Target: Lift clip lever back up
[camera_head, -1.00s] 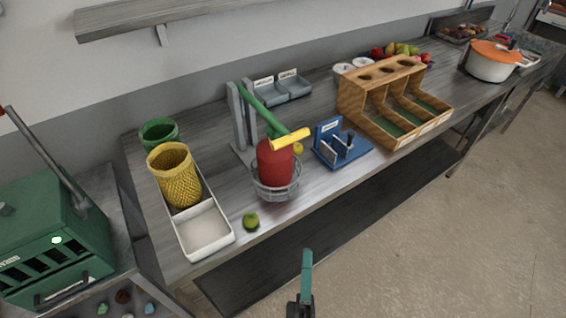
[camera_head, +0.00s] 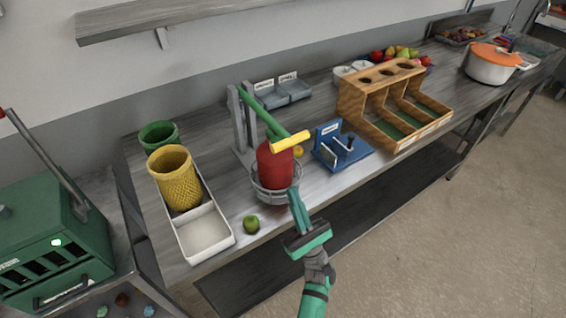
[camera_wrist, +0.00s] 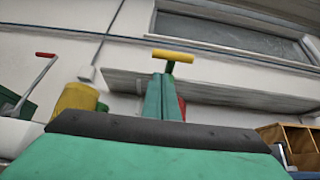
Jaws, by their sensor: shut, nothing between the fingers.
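A green lever (camera_head: 260,113) with a yellow cross handle (camera_head: 290,141) is hinged on a grey upright stand and slopes down to the right, over a red cylinder (camera_head: 275,165) in a wire basket. A blue fixture (camera_head: 341,147) with a small black-knobbed lever stands to its right. I cannot tell which lever the task calls the clip lever. My gripper (camera_head: 294,192) is shut and empty, in front of the basket and below the yellow handle. In the wrist view the shut fingers (camera_wrist: 163,98) point up toward the yellow handle (camera_wrist: 172,56), with red behind them.
A green lime (camera_head: 251,224) lies near the bench's front edge, left of my gripper. A white tray (camera_head: 206,236) with a yellow basket stands further left. A wooden divided rack (camera_head: 395,100) stands to the right. The floor in front is clear.

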